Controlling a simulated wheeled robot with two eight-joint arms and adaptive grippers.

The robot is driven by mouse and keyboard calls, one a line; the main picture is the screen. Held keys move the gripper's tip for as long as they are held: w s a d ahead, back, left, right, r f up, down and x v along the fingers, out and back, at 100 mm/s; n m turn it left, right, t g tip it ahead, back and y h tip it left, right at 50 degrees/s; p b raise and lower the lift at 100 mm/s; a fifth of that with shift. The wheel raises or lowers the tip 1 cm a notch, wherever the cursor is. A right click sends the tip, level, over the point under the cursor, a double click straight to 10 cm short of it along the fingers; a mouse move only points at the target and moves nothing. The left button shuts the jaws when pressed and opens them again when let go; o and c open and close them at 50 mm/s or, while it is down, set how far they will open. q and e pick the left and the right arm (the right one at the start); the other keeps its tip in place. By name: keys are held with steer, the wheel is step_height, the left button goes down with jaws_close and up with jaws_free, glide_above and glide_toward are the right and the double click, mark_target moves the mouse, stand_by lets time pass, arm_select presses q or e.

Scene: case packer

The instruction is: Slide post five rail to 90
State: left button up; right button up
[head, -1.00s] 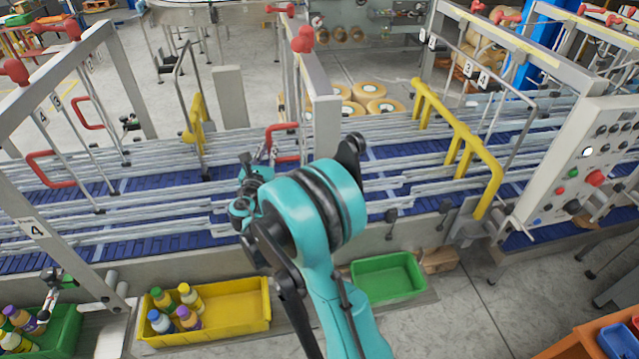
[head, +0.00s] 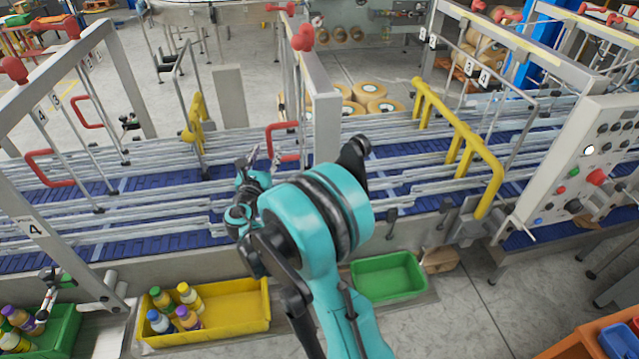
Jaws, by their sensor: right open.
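Long metal guide rails (head: 160,190) run across the blue conveyor. A post (head: 325,125) stands at the middle of the conveyor, with thin upright rods and a red handle (head: 283,128) on its left side. No number is readable on this post, so I cannot tell whether it is post five. A post at the left carries a label 4 (head: 36,229). My right gripper (head: 262,158) reaches over the rails just left of the red handle. It is open, and its fingers are small and partly hidden by my own wrist. I cannot tell whether it touches the handle. My left gripper is not in view.
A yellow bar (head: 462,140) crosses the conveyor at the right, near the control panel (head: 585,160). A yellow bin (head: 235,310) with several bottles and an empty green bin (head: 390,277) stand in front. Another red handle (head: 50,168) is at the left.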

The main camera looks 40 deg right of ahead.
steer(key=shift+b+v, duration=0.35)
steer(key=shift+v, duration=1.8)
steer(key=shift+s, duration=0.1)
